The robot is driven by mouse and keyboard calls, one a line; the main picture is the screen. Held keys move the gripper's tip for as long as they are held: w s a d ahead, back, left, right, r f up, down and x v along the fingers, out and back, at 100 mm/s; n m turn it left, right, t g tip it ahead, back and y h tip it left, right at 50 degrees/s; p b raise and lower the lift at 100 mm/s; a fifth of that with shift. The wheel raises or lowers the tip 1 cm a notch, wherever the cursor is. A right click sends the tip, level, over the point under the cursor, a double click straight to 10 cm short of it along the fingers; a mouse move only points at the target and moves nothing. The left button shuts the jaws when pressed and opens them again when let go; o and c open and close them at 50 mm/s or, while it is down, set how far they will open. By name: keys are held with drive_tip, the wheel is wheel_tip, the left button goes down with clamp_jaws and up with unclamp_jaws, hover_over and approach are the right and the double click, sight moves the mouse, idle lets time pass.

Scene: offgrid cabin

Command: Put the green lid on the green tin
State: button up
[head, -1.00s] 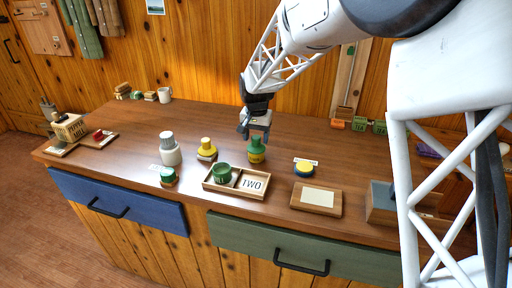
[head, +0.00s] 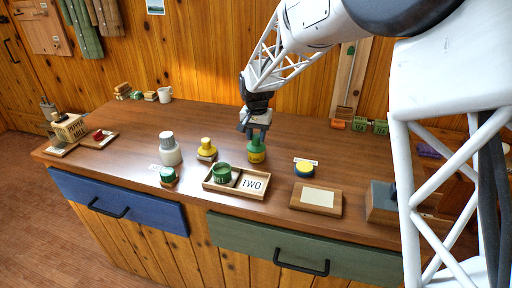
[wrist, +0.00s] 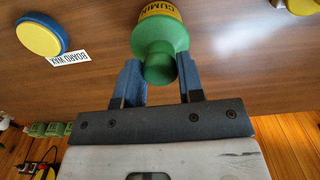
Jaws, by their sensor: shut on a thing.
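My gripper (head: 258,135) is shut on the narrow green top of a green container (head: 256,154) with a yellow label, standing on the counter. In the wrist view, the fingers (wrist: 162,85) flank that top, and the label on the green container (wrist: 160,33) reads CUMIN. Whether its top is a separate lid, I cannot tell. A green tin (head: 222,173) stands in the left part of a shallow wooden tray, in front and left of my gripper.
The wooden tray (head: 235,194) also holds a card reading TWO. A white-grey bottle (head: 170,152) and a yellow knobbed piece (head: 206,147) stand to the left. A blue-and-yellow round tin (head: 304,169) and a wooden board (head: 316,212) lie to the right.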

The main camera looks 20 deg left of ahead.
drive_tip(key=shift+r, duration=0.65)
idle(0.7)
drive_tip(key=shift+r, duration=1.6)
drive_tip(key=w+d, duration=0.5)
drive_tip(key=d, duration=0.8)
drive_tip(key=w+d+r, duration=0.1)
drive_tip(key=w+d, duration=0.5)
drive_tip(key=d, duration=0.7)
drive_tip(key=w+d, duration=0.6)
drive_tip(key=d, duration=0.8)
drive_tip(key=shift+r, duration=0.25)
drive_tip(key=shift+a, duration=0.1)
